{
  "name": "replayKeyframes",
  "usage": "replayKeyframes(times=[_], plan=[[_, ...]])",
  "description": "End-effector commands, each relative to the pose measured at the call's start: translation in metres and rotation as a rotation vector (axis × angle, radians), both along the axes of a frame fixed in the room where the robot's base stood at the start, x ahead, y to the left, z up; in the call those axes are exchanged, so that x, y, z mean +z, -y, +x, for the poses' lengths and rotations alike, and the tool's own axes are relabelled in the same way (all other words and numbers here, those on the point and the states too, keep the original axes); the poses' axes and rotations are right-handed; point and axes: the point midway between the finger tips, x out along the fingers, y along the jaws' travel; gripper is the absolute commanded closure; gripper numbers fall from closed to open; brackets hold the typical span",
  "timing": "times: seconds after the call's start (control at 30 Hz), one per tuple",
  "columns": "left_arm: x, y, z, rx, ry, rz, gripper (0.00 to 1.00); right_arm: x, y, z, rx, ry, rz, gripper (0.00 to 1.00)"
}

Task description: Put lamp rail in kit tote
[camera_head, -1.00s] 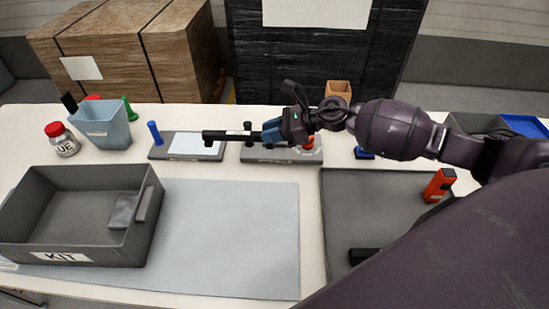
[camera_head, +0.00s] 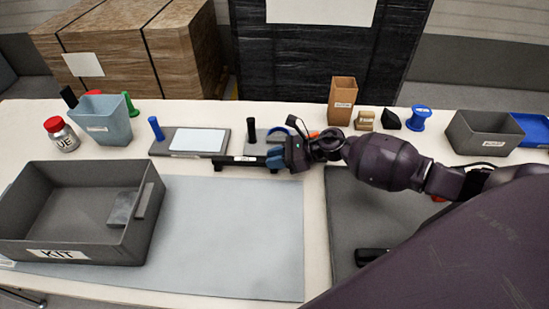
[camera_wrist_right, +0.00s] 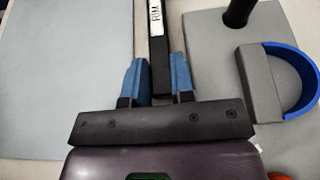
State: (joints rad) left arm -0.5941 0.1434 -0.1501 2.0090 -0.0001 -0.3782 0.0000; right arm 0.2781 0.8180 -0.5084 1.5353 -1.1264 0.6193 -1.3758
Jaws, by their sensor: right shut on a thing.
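My right gripper (camera_head: 275,158) is shut on a black rail (camera_head: 235,163) with a white label. The rail sticks out to the left, just in front of the grey fixture plates. The right wrist view shows the rail (camera_wrist_right: 159,60) between the blue fingers (camera_wrist_right: 158,85); its label seems to read "RIM". The gripper hides the rail's held end. The grey kit tote (camera_head: 105,248), with a "KIT" label on its front, stands at the left, apart from the rail. A grey block (camera_head: 123,208) is inside it at the right. My left gripper is not in view.
A grey-blue mat (camera_head: 230,240) lies clear between tote and dark tray (camera_head: 345,215). Behind are a fixture plate with a white panel (camera_head: 198,140), a blue-grey bin (camera_head: 104,122) and a jar (camera_head: 62,135). A grey bin (camera_head: 485,135) stands at the right.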

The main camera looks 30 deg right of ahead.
Motion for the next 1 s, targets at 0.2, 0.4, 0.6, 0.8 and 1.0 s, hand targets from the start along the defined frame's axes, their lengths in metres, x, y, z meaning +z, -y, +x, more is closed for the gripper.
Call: replayKeyframes(times=[0.2,0.4,0.6,0.8,1.0], plan=[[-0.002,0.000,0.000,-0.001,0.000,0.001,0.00,-0.001,0.000,0.000,0.000,0.000,0.000,1.00],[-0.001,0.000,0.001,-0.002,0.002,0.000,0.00,-0.001,0.000,0.000,0.000,0.001,0.000,0.66],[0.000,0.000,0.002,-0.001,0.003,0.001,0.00,0.001,0.000,0.000,0.000,0.001,0.000,0.66],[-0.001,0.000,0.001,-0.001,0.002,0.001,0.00,0.007,0.015,-0.009,0.000,-0.001,-0.002,0.66],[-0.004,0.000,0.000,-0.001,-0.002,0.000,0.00,0.021,0.045,-0.028,0.000,-0.001,-0.004,0.66]])
